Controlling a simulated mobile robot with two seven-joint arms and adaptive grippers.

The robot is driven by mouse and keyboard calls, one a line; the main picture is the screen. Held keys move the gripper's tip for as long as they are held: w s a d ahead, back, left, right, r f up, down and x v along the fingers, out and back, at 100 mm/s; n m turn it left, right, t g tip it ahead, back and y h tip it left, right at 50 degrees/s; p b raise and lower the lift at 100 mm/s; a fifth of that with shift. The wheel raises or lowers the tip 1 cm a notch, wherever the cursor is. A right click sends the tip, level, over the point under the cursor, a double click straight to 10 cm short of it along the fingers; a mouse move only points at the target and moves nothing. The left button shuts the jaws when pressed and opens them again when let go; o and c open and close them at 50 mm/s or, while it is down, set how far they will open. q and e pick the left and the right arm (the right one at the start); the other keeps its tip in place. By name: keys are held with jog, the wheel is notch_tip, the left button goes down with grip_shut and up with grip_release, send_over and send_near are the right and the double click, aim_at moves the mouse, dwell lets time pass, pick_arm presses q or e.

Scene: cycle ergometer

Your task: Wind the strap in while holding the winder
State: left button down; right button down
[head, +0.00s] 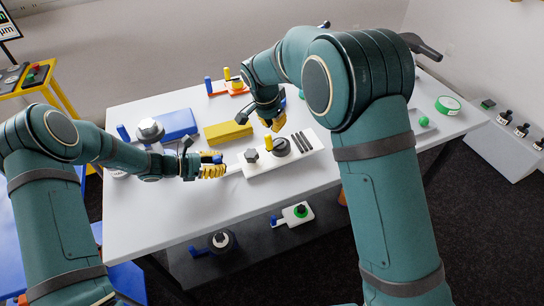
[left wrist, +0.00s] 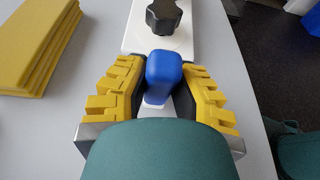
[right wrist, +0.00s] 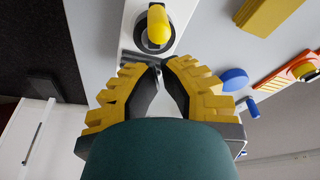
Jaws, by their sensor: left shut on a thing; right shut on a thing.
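The winder is a white board (head: 262,169) on the table, with a dark star knob (head: 251,155), a dark round spool (head: 282,149) and a yellow crank handle (head: 269,143). Three dark strips (head: 305,141) lie at its far end. My left gripper (head: 212,165) is shut on the winder's blue handle (left wrist: 164,75). My right gripper (head: 273,122) is close behind the spool, its fingertips almost together. In the right wrist view the yellow crank handle (right wrist: 158,25) shows just beyond the fingertips. What sits between them is too small to tell, and I cannot make out the strap clearly.
A yellow block (head: 228,132) and a blue block (head: 175,124) lie behind the left arm. An orange piece (head: 229,89) stands at the back. A green roll (head: 447,105) is at the right. The table's front is clear; a lower shelf holds more parts.

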jog(key=shift+r, duration=0.1)
jog(key=v, duration=1.2)
dwell(1.5)
jog(key=n+y, duration=0.2)
jog(key=n, duration=0.5)
send_over(267, 136)
jog(key=w, duration=0.3)
notch_tip(267, 136, down, 6)
jog(key=f, duration=0.4)
jog(key=f+n, duration=0.1)
jog(key=f, duration=0.3)
jog(key=f+n, duration=0.1)
jog(key=f, duration=0.3)
jog(key=shift+w+d+t, duration=0.2)
jog(key=shift+w+t, duration=0.1)
jog(key=shift+t, duration=0.1)
jog(key=shift+s+a, duration=0.1)
jog(key=shift+s, duration=0.65)
jog(key=shift+s, duration=0.2)
